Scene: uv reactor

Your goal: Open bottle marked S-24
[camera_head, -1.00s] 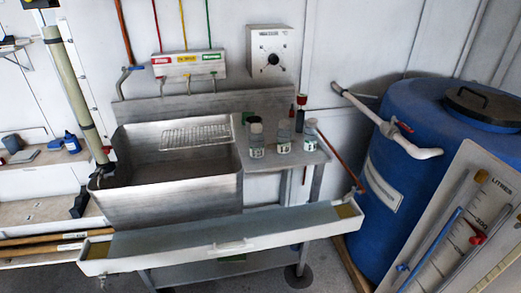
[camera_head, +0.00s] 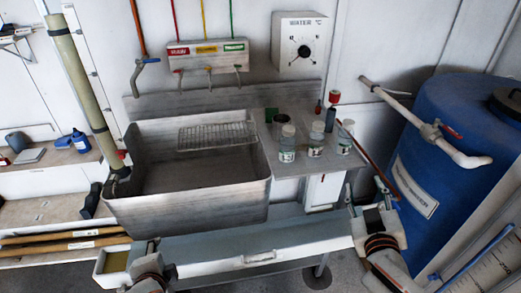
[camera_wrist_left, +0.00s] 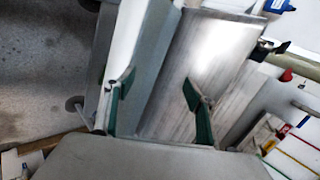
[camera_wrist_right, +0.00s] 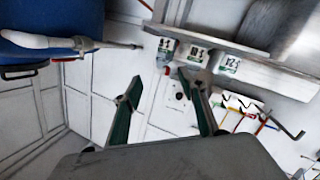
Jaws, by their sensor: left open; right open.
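Three small bottles with clear tops and white-green labels stand upright on the metal side shelf right of the sink: a left one (camera_head: 287,145), a middle one (camera_head: 315,140) and a right one (camera_head: 345,138). I cannot read which is S-24. Their labels also show in the right wrist view (camera_wrist_right: 195,56), beyond the fingers. My right gripper (camera_head: 368,194) is open and empty, in front of and below the bottles, apart from them. My left gripper (camera_head: 153,247), partly cut off at the bottom, is open; its fingers are empty in the left wrist view (camera_wrist_left: 157,88).
The metal sink (camera_head: 190,213) with a wire rack (camera_head: 217,136) is left of the bottles. A long white trough (camera_head: 270,257) crosses in front. A red-topped bottle (camera_head: 332,112) and dark containers stand behind the bottles. A blue barrel (camera_head: 425,150) with a white pipe is right.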

